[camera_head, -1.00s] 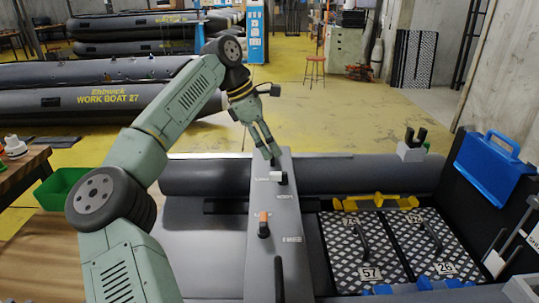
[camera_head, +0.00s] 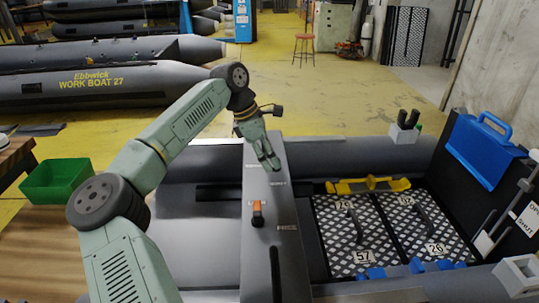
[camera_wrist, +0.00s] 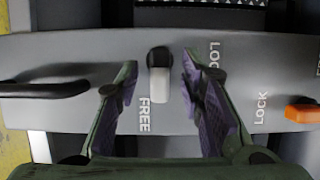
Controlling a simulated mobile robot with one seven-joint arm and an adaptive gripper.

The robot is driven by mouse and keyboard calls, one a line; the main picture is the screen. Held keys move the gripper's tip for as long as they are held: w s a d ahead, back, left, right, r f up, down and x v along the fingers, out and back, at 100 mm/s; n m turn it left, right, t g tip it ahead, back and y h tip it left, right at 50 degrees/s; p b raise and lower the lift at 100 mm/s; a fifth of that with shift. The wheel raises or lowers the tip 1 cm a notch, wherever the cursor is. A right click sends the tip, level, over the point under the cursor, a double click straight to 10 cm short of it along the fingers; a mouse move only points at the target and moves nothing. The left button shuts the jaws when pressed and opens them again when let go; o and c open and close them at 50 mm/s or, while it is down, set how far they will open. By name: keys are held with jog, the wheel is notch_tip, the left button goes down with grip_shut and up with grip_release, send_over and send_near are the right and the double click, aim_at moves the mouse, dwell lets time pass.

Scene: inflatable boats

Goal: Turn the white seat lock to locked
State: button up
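The seat lock is a short white lever (camera_wrist: 160,84) on a black pivot, on the grey bench seat (camera_wrist: 80,117). In the wrist view it points down the picture, beside the word FREE; a LOCK label lies to its right. My gripper (camera_wrist: 159,72) is open, with one finger on each side of the lever and gaps showing on both sides. In the head view my gripper (camera_head: 270,162) is low over the seat (camera_head: 268,262) and hides the white lever.
An orange lever (camera_wrist: 302,112) with its own LOCK label is to the right; it also shows in the head view (camera_head: 257,212). A black handle (camera_wrist: 45,88) is on the left. Checkered floor panels (camera_head: 345,230), a yellow part (camera_head: 368,185) and a blue case (camera_head: 478,150) lie right of the seat.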

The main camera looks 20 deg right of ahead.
jog(key=shift+f, duration=0.1)
jog(key=shift+c, duration=0.4)
grip_shut()
